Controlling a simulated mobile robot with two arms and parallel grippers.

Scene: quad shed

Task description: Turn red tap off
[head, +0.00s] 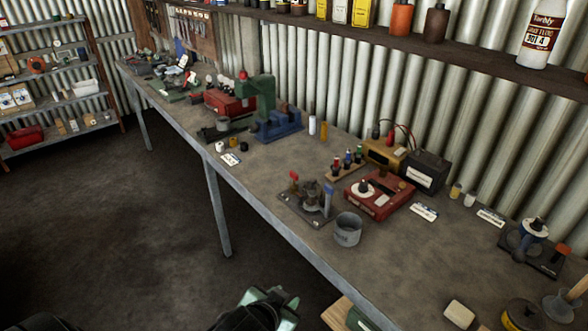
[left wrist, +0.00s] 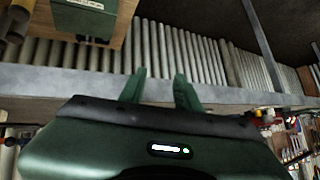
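A small dark plate (head: 305,208) on the bench carries a fitting with a red-topped tap handle (head: 294,176) on its left and a blue tap handle (head: 328,196) on its right. The red handle looks roughly upright; its exact turn is too small to tell. My left gripper (head: 270,296) is at the bottom of the head view, in front of the bench edge and well apart from the taps. In the left wrist view its two green fingers (left wrist: 160,78) are spread with nothing between them. The taps cannot be made out there. My right gripper is not in view.
A grey metal cup (head: 348,229) stands right beside the tap plate. A red box (head: 380,194) is behind it. The bench's metal front edge (head: 280,231) lies between my gripper and the taps. A wooden crate (head: 337,314) is low, right of the gripper.

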